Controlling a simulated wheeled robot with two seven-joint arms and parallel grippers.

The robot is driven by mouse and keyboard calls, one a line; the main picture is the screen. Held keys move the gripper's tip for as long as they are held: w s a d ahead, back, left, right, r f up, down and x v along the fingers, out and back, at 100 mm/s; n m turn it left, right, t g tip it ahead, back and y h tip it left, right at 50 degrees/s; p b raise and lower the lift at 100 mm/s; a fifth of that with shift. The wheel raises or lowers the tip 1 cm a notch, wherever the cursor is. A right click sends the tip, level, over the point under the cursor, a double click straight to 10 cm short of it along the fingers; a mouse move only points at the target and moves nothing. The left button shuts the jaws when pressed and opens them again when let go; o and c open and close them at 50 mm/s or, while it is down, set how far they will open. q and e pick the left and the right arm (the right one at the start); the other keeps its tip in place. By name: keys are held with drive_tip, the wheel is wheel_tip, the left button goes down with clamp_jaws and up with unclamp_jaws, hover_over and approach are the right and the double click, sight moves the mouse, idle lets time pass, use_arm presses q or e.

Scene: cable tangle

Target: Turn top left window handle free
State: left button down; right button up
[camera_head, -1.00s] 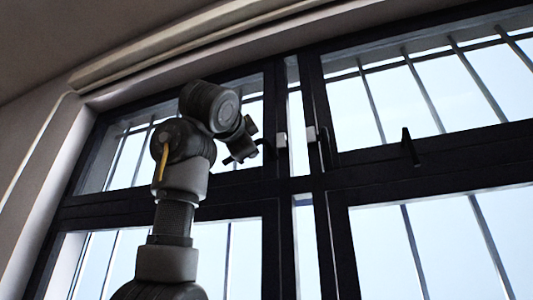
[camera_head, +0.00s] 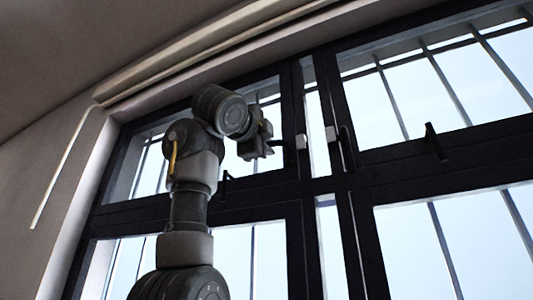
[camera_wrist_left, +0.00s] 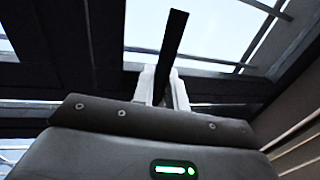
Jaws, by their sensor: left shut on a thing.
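The top left window handle (camera_head: 279,144) is a dark lever. It reaches leftward from a pale mount (camera_head: 301,141) on the frame right of the top left pane. My left gripper (camera_head: 264,150) is at its outer end, shut on it. In the left wrist view the dark handle (camera_wrist_left: 174,40) stands between the pale fingers of my left gripper (camera_wrist_left: 163,90) and sticks out well past them. The gripper body hides the lower part there. My right gripper is not in view.
A similar handle with a pale mount (camera_head: 331,133) hangs on the frame to the right. Dark stays stand on the lower rails of the left (camera_head: 224,186) and right (camera_head: 434,142) top panes. Bars (camera_head: 447,87) show behind the glass.

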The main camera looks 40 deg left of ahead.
use_arm(q)
drive_tip(key=shift+s+r, duration=0.15)
drive_tip(key=shift+r, duration=0.15)
drive_tip(key=c, duration=1.7)
unclamp_jaws()
drive_tip(key=shift+c, duration=0.2)
drive_tip(key=shift+o, duration=1.1)
drive_tip(key=shift+w+a+f, duration=0.1)
drive_tip(key=shift+w, duration=0.1)
drive_tip(key=shift+o, duration=0.2)
drive_tip(key=shift+w+a+f, duration=0.1)
drive_tip(key=shift+w, duration=0.05)
drive_tip(key=b+v, duration=0.6)
drive_tip(key=v, duration=0.4)
drive_tip(key=shift+s, duration=0.4)
